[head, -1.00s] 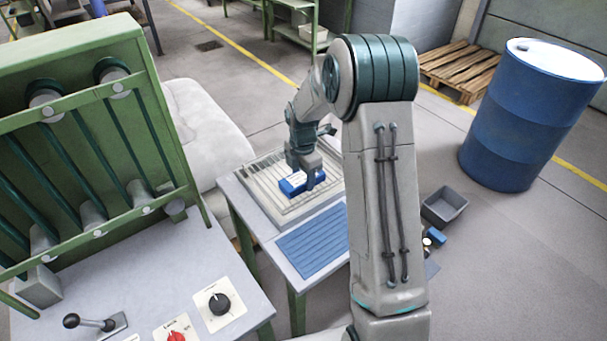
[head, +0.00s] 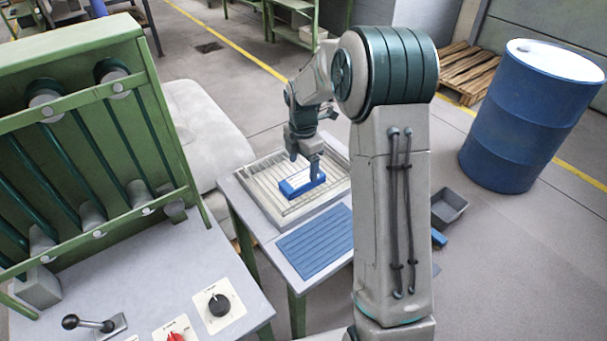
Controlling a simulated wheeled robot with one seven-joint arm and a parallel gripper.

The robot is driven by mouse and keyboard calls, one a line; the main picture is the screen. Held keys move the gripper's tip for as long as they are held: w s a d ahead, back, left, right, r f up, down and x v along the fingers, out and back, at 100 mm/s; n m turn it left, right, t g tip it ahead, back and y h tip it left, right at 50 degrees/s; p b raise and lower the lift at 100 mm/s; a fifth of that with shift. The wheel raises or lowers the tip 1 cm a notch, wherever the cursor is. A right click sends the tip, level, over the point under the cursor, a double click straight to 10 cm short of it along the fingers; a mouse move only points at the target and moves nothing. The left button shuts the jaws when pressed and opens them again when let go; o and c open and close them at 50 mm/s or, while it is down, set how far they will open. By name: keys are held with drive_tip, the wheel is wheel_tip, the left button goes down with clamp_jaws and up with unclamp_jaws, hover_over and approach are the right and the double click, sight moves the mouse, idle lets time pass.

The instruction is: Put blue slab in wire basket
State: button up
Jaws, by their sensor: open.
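The blue slab (head: 302,185), a small blue block with a pale top, lies inside the wire basket (head: 262,208), a light tray with thin wires on the small table. My gripper (head: 306,172) is open just above the slab, with its fingers pointing down. One finger is close to the slab's near right part; whether it touches cannot be told. My forearm hides part of the table's right side.
A blue ribbed mat (head: 316,243) lies in front of the basket on the grey table. A grey bin (head: 448,206) and a small blue item (head: 438,238) are to the right, beyond my arm. A green machine (head: 90,130) with a control panel stands left. A blue drum (head: 535,115) stands at the right.

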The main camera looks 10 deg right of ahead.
sight(303, 178)
drive_tip(key=s+r+m, duration=0.6)
drive_tip(key=s+r, duration=0.2)
drive_tip(key=r, duration=0.4)
drive_tip(key=s+m+t, duration=0.3)
drive_tip(key=s+m, duration=1.3)
drive_tip(key=s, duration=0.4)
drive_tip(key=shift+a+r+m, duration=0.15)
drive_tip(key=shift+a+m, duration=0.15)
drive_tip(key=shift+a, duration=0.05)
